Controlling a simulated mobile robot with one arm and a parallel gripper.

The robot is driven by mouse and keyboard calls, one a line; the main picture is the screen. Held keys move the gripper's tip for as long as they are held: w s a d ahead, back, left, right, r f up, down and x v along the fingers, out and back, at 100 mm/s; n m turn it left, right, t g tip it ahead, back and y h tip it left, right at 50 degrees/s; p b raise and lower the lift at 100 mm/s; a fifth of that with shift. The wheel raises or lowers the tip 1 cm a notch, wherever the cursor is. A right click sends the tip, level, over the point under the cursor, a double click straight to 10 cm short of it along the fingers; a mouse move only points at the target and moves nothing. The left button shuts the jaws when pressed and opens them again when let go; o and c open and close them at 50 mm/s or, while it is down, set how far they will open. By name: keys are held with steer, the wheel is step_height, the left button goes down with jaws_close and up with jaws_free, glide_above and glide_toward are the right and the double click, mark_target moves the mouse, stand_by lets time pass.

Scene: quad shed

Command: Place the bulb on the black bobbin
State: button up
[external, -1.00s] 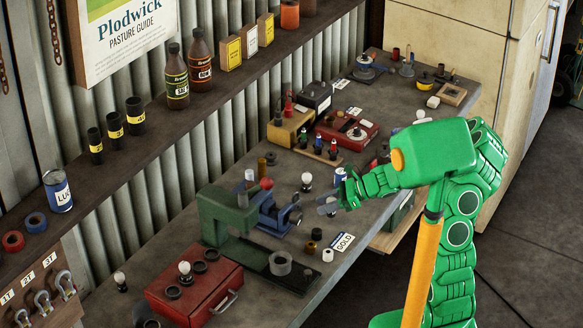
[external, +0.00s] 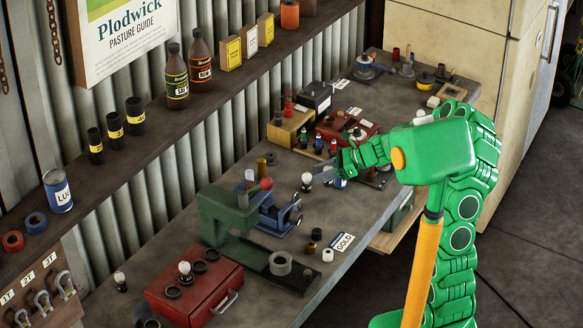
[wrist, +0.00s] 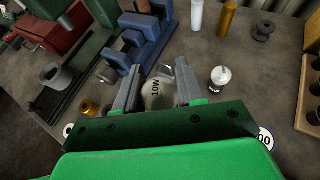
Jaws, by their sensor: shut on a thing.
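In the wrist view a round whitish bulb (wrist: 157,95) with dark lettering sits between the two fingers of my gripper (wrist: 158,82), which is shut on it. In the external view my gripper (external: 340,169) is over the bench, right of another bulb (external: 307,181); the held bulb cannot be made out there. That other bulb stands upright on a dark base, right of the fingers in the wrist view (wrist: 221,77). A dark flanged bobbin (wrist: 263,31) stands at the wrist view's upper right, apart from my gripper. It is small in the external view (external: 271,158).
A blue vise (external: 276,217) and green press (external: 217,217) stand left of my gripper. Small bobbins, including a brass one (external: 316,234) and a white one (external: 327,255), are near the front edge. A wooden rack (wrist: 311,85) is at the wrist view's right.

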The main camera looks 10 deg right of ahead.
steer(key=w+a+r, duration=0.3)
steer(key=w+a, duration=0.1)
steer(key=w, duration=0.4)
steer(key=w+a+r, duration=0.3)
steer(key=w+a, duration=0.1)
steer(key=w, duration=0.3)
glide_above(271, 159)
steer(key=w+a, duration=0.1)
steer(key=w, duration=0.1)
steer(key=shift+a+f, duration=0.15)
steer(key=shift+f, duration=4.7)
steer(key=shift+w+f, duration=0.15)
steer(key=shift+f, duration=1.45)
steer(key=shift+f, duration=0.15)
steer(key=o, duration=1)
steer(key=shift+o, duration=0.2)
